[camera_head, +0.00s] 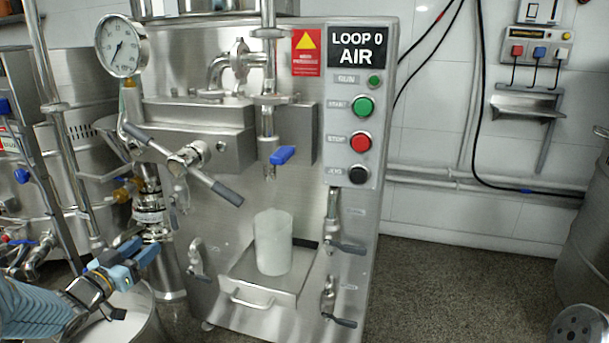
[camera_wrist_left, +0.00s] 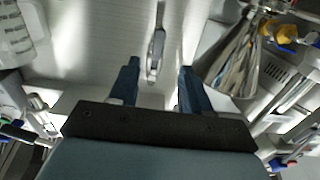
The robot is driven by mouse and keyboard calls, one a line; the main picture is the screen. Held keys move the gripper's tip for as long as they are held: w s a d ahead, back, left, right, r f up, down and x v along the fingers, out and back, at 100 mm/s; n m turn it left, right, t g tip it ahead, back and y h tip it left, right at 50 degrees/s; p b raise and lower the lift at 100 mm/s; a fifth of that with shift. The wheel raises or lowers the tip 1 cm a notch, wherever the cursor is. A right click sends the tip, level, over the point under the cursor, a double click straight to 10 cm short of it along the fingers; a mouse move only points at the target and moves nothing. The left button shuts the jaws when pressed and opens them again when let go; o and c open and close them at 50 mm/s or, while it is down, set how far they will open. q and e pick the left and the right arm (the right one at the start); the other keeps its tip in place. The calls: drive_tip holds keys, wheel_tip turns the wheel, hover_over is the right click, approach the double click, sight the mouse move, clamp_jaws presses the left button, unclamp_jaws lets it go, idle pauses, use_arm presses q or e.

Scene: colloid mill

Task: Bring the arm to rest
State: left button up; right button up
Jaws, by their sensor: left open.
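My left gripper (camera_head: 148,262) is at the lower left in the head view, in front of the mill's left side and above a steel vessel. Its two blue fingers are apart with nothing held; they also show in the left wrist view (camera_wrist_left: 158,75). A grey lever (camera_wrist_left: 156,45) on the steel front shows beyond and between the fingertips there; I cannot tell whether it is touched. The mill (camera_head: 262,130) stands in the middle, with a dial gauge (camera_head: 121,46) at its upper left. My right gripper is not in view.
A white beaker (camera_head: 272,245) stands on the mill's tray (camera_head: 242,297). Valve levers stick out from the front. An open steel vessel (camera_head: 150,325) is below my left gripper. The floor (camera_head: 450,285) right of the mill is clear up to a steel drum (camera_head: 590,230).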

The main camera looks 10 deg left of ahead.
use_arm(q)
drive_tip(key=w+d+f+n+g+h, duration=0.15)
drive_tip(key=d+f+g, duration=0.25)
drive_tip(key=d+f, duration=0.8)
drive_tip(key=w+d+f+n+g+y, duration=0.1)
drive_tip(key=d+f+n+g, duration=0.25)
drive_tip(key=d+f, duration=0.8)
drive_tip(key=s+d+f+m+g+h, duration=0.1)
drive_tip(key=s+d+f+g, duration=0.4)
drive_tip(key=s+d+f, duration=0.45)
drive_tip(key=s+d+f+m+g+h, duration=0.1)
drive_tip(key=s+d+f+g, duration=0.5)
drive_tip(key=s, duration=0.6)
wheel_tip(320, 180, up, 12)
drive_tip(key=t+p, duration=0.1)
drive_tip(key=p, duration=1.3)
drive_tip(key=shift+w+r, duration=0.15)
drive_tip(key=shift+a+h, duration=0.15)
drive_tip(key=shift+h, duration=0.1)
